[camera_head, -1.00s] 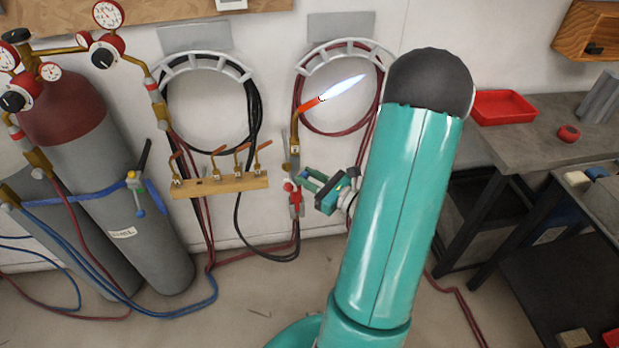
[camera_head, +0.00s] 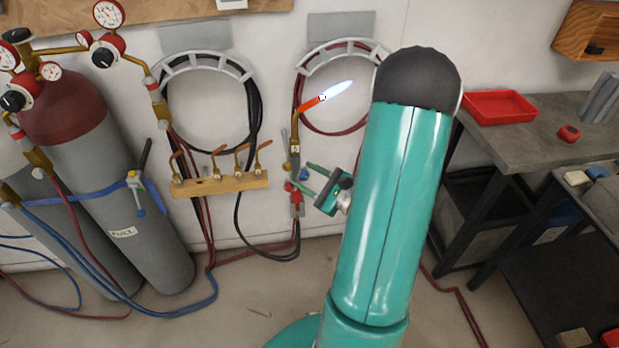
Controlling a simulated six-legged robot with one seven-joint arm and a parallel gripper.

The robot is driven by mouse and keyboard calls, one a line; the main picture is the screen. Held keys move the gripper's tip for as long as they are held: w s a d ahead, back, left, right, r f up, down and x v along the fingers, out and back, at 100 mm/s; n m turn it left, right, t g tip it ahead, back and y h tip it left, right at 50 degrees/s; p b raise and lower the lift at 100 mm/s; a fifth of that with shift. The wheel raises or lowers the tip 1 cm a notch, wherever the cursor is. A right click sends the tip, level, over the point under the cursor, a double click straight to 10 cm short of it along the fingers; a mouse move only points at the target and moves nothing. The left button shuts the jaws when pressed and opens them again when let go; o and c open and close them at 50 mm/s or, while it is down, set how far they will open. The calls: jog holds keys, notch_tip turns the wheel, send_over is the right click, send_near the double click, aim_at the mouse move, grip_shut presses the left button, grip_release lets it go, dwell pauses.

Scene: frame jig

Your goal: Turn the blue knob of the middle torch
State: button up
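A lit torch (camera_head: 295,140) with a brass neck and a glowing orange tip stands upright against the wall. A short pale blue flame (camera_head: 338,89) points up and right from its tip.
A wooden rack (camera_head: 220,186) with several copper nozzles is left of the torch. Hoses hang in coils on wall holders (camera_head: 205,62). Gas cylinders (camera_head: 125,190) stand at left. A workbench (camera_head: 520,145) with a red tray (camera_head: 499,106) is at right.

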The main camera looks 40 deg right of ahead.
jog(key=s+d, duration=0.2)
jog(key=s, duration=1.1)
jog(key=shift+s, duration=0.3)
jog(key=shift+d, duration=0.1)
dwell(1.0)
jog(key=w+a+r+n+g+y, duration=0.2)
jog(key=a+r+n+g+y, duration=0.15)
jog(key=a+n+g, duration=0.7)
jog(key=w+a+r+n+g+y, duration=0.25)
jog(key=a+r+n+g, duration=0.35)
jog(key=a, duration=0.7)
jog(key=a+r+n+t+h, duration=0.4)
jog(key=r+n+h, duration=0.4)
jog(key=n, duration=0.4)
jog(key=shift+s+a+r+h, duration=0.25)
jog(key=shift+a+r+h, duration=0.15)
jog(key=shift+a, duration=0.45)
